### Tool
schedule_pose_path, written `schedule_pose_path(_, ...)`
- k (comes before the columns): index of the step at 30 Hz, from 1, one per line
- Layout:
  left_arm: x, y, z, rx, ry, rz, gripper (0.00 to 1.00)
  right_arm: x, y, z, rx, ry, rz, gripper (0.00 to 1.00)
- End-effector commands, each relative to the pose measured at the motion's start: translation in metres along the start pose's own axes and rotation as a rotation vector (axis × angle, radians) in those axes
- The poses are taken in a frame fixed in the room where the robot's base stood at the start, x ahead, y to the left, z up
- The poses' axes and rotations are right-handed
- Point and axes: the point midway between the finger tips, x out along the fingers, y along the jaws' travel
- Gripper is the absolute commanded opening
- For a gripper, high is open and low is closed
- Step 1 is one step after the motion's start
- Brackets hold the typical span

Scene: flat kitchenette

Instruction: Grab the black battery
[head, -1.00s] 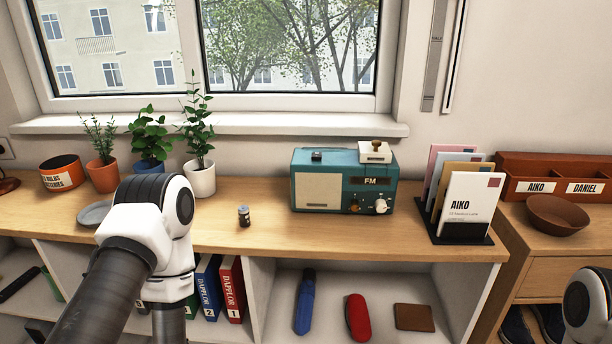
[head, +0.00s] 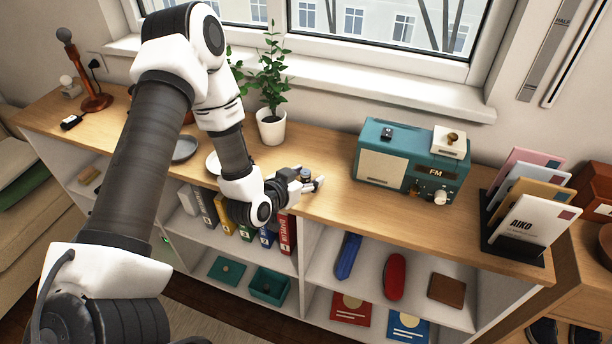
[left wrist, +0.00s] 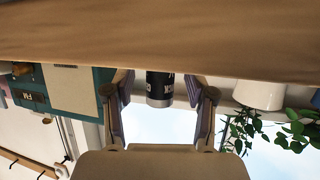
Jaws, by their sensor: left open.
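The black battery (head: 305,174), a small dark upright cylinder with a light-coloured end, stands on the wooden counter near its front edge. In the left wrist view the battery (left wrist: 160,88) appears upside down, with white lettering, between my fingers. My left gripper (head: 312,182) is open at the battery, low over the counter. Its fingers (left wrist: 160,108) lie on both sides of the battery with a gap to each. My right gripper is not in view.
A white pot with a plant (head: 271,128) stands behind the gripper. A teal radio (head: 382,168) stands to the right. Grey and white dishes (head: 185,148) lie to the left. A card holder (head: 515,243) is at the far right. Counter between battery and radio is clear.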

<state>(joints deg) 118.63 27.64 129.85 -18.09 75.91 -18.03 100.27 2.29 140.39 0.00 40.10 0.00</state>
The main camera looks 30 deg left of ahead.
Motion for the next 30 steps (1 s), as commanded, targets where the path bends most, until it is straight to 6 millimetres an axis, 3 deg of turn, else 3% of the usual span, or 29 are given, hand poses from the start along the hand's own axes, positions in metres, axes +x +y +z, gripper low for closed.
schedule_pose_path(5,0.001,0.000,0.001,-0.002,-0.001,0.000,0.56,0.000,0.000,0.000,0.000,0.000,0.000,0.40)
schedule_pose_path(10,0.001,0.000,0.001,-0.002,-0.001,-0.001,0.00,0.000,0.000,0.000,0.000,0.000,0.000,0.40)
schedule_pose_path(22,0.000,0.000,-0.001,-0.002,-0.002,0.000,0.00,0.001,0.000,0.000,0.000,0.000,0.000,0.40)
schedule_pose_path(30,-0.009,-0.001,-0.025,-0.004,0.002,-0.002,0.00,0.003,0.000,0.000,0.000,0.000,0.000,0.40)
